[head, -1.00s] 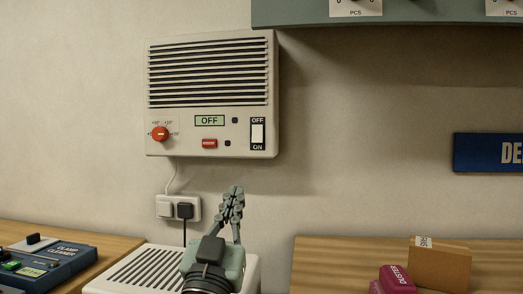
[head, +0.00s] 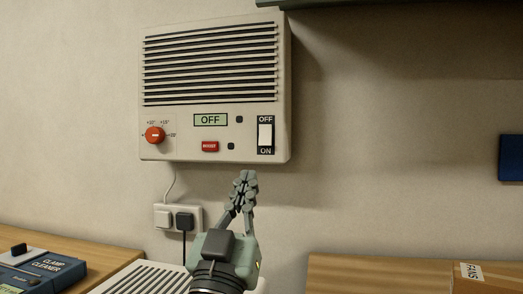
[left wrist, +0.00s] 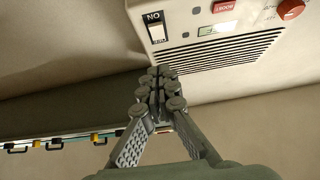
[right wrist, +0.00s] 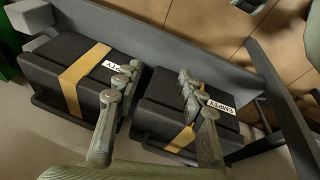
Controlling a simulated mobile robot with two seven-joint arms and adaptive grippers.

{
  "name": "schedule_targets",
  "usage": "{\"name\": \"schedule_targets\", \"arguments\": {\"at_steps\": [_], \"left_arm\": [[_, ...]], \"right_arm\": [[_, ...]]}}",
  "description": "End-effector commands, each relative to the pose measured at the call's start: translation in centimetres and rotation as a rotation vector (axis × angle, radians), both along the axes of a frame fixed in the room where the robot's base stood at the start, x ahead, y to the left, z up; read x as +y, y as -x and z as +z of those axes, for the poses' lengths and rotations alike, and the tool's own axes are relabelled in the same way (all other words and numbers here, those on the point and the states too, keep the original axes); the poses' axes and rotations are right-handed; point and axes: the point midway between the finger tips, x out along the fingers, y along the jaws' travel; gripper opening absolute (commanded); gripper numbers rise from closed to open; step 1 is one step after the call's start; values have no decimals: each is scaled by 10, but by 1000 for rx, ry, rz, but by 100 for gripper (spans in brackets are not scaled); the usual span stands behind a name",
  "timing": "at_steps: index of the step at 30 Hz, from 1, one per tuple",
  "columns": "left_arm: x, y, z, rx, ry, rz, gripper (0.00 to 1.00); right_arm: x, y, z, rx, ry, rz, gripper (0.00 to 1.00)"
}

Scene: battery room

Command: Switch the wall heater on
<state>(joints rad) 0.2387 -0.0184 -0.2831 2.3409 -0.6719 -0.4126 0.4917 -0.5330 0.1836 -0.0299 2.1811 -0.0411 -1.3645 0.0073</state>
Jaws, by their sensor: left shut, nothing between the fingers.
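The wall heater (head: 210,130) is a cream box on the wall, with dark slats above a control strip. Its display (head: 210,120) reads OFF. A white rocker switch (head: 265,134) sits at the panel's right, between an OFF label above and an ON label below. A red dial (head: 155,135) and a red BOOST button (head: 210,146) are also on it. My left gripper (head: 244,178) is shut and empty, just below the heater, left of the switch. In the left wrist view the heater and switch (left wrist: 157,31) appear upside down. My right gripper (right wrist: 155,80) is open and empty.
A wall socket (head: 177,217) with plugs is under the heater. A blue clamp cleaner (head: 45,270) lies on the left wooden top; a cardboard box (head: 490,277) is on the right one. Black batteries (right wrist: 85,75) with yellow straps are under my right gripper.

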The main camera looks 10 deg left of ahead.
Motion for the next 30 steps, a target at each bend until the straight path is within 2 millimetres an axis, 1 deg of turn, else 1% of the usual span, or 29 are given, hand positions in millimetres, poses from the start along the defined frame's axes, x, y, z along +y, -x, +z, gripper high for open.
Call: {"name": "schedule_targets", "arguments": {"at_steps": [1,5,9,14,15,18,21,25,30], "left_arm": [[0,-6,7,-1,-2,1,0],[0,-25,24,-3,-3,1,0],[0,-49,43,-2,-2,2,0],[1,-75,62,-2,-2,2,0],[1,-83,56,4,-1,2,0],[1,-97,53,3,0,2,0],[1,-106,52,1,1,1,0],[1,-111,51,1,0,1,0],[1,-112,51,1,0,0,0]], "right_arm": [[0,0,-3,6,-2,0,40],[1,-1,-18,15,-11,0,40],[2,-2,-37,23,-21,2,40],[3,-1,-56,32,-32,2,40],[3,-1,-58,30,-32,2,40],[3,-1,-59,30,-32,2,40],[3,-1,-60,31,-33,2,40],[3,-1,-60,31,-33,2,40],[3,-1,-60,31,-33,2,40]]}}
